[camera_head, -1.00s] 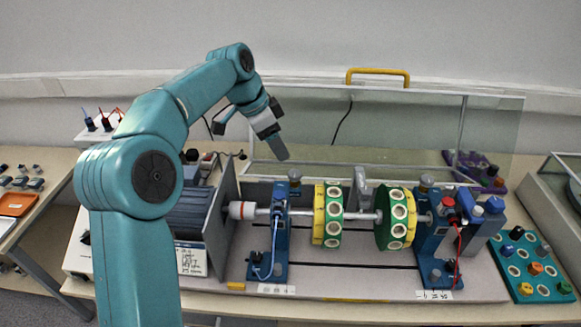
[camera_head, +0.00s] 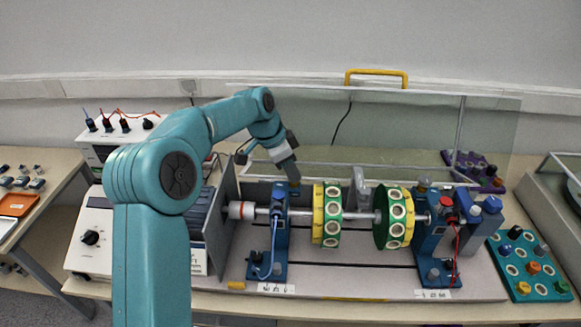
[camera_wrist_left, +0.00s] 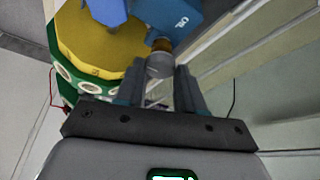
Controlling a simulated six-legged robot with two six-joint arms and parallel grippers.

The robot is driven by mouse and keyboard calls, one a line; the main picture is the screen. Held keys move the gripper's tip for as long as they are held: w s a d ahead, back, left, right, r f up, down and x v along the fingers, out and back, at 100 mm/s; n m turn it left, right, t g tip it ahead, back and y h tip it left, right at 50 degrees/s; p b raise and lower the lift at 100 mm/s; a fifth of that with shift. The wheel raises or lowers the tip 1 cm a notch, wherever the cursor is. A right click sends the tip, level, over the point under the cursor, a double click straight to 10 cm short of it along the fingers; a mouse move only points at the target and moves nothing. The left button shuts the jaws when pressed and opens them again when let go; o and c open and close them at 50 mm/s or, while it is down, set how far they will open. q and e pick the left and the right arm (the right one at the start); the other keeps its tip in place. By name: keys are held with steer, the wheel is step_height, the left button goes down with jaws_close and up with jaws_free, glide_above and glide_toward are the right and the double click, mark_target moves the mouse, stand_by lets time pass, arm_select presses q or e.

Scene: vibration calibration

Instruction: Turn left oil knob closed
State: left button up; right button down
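The left oil knob (camera_wrist_left: 160,63) is a grey cap with a brass base on top of the blue left bearing block (camera_head: 281,240), which also shows in the wrist view (camera_wrist_left: 172,20). My left gripper (camera_head: 292,176) is directly above that block, and its fingers cover most of the knob in the head view. In the left wrist view the gripper (camera_wrist_left: 160,82) is open, with a finger on each side of the knob's near end. Contact with the knob cannot be told. My right gripper is not in view.
Yellow and green discs (camera_head: 327,215) sit on the shaft right of the block. A clear cover with a yellow handle (camera_head: 376,74) stands behind the rig. A second knob (camera_head: 424,182) tops the right bearing block. A teal tray (camera_head: 522,289) lies at right.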

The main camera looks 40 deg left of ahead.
arm_select(q)
steer(key=shift+d+n, duration=0.1)
steer(key=shift+n, duration=0.2)
steer(key=n+y+b, duration=0.1)
steer(key=n+b, duration=0.1)
steer(key=shift+s+d+f+n+t, duration=0.1)
steer(key=shift+n+t, duration=0.3)
steer(key=n+y, duration=0.1)
steer(key=n, duration=0.1)
steer(key=n+b, duration=0.1)
steer(key=n, duration=0.1)
steer(key=n+y+b, duration=0.1)
steer(key=n, duration=0.1)
steer(key=shift+d+y, duration=0.3)
steer(key=n, duration=0.2)
steer(key=n+y+b, duration=0.1)
steer(key=n, duration=0.1)
steer(key=shift+d+n+g+y, duration=0.2)
steer(key=shift+n+g+y, duration=0.1)
steer(key=shift+w+d+n+g+y, duration=0.1)
steer(key=shift+n+g+y, duration=0.15)
steer(key=shift+n, duration=0.7)
steer(key=shift+w+n+g+y, duration=0.1)
steer(key=shift+n+g+y, duration=0.15)
steer(key=shift+n, duration=0.7)
steer(key=o, duration=1)
